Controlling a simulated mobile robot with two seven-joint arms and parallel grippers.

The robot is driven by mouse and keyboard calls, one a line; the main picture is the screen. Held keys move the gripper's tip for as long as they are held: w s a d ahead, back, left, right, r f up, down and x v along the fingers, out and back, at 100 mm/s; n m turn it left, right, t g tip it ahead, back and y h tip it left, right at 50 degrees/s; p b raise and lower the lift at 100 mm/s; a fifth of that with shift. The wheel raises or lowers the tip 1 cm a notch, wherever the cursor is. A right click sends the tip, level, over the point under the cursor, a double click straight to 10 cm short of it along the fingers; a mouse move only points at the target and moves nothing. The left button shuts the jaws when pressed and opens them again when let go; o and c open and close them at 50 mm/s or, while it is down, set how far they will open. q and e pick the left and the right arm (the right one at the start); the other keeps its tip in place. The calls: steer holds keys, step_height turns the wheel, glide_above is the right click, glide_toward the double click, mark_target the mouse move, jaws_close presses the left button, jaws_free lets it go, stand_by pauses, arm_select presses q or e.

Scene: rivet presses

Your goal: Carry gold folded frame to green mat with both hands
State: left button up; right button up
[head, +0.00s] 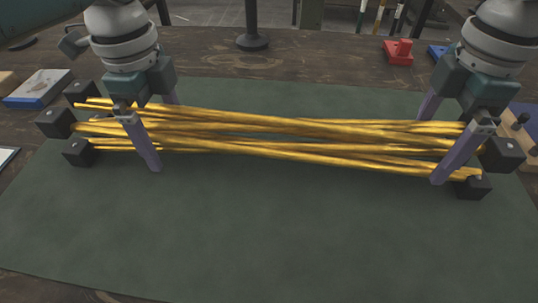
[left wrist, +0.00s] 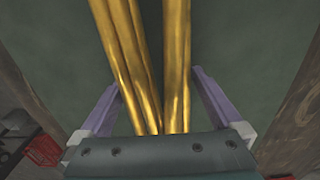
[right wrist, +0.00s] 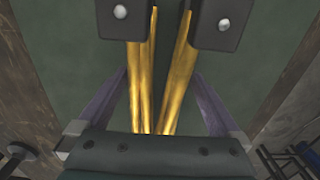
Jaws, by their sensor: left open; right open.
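The gold folded frame (head: 290,140) is a bundle of long gold rods with dark block ends, lying lengthwise across the green mat (head: 250,235). My left gripper (head: 158,135) is open near the frame's left end, its purple fingers on either side of the rods. The rods also show between its fingers in the left wrist view (left wrist: 150,70). My right gripper (head: 432,145) is open around the right end in the same way. In the right wrist view the rods (right wrist: 160,80) run between its fingers to two dark end blocks (right wrist: 222,22). Parts of the rods are hidden behind the fingers.
A blue-and-white box (head: 40,88) stands left of the mat on the dark wooden table (head: 200,62). A red block (head: 398,52) and a blue item (head: 437,52) are at the back right. A dark round stand (head: 252,40) is behind. The mat's front is clear.

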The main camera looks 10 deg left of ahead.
arm_select(q)
step_height(320, 180, up, 11)
steer(key=shift+r, duration=0.2)
arm_select(e)
steer(key=shift+r, duration=0.3)
step_height(320, 180, up, 11)
steer(key=shift+r, duration=0.2)
steer(key=shift+s+a, duration=0.1)
steer(key=shift+a, duration=0.05)
